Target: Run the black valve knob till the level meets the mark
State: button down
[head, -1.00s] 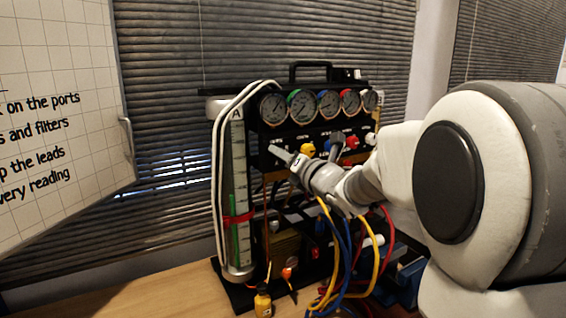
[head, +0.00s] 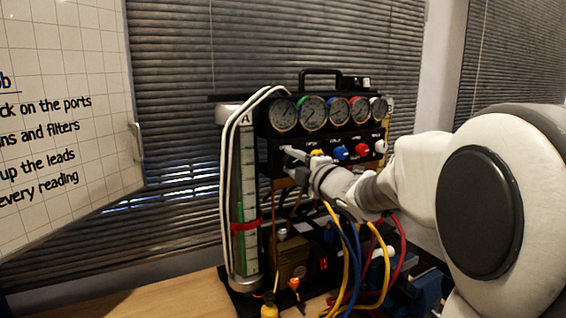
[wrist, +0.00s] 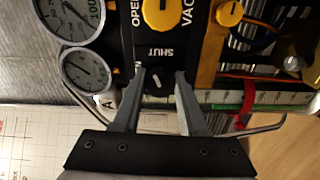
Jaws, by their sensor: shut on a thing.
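The black valve knob (wrist: 156,80) shows in the wrist view, with a white pointer line, beside the word SHUT. My gripper (wrist: 153,78) is shut on it, one finger on each side. In the head view my gripper (head: 292,152) is at the left end of the panel's knob row and hides the black knob. The upright gauge tube (head: 249,190) marked A stands at the rig's left, with a red band (head: 245,226) around it.
Yellow, blue (head: 340,153) and red (head: 362,149) knobs sit right of my gripper, under a row of dials (head: 312,113). Yellow, blue and red hoses hang below my arm. A whiteboard (head: 60,130) is at left.

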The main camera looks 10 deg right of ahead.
jog(key=shift+m+p, duration=0.45)
jog(key=shift+m, duration=1.85)
jog(key=shift+c, duration=2.2)
grip_release()
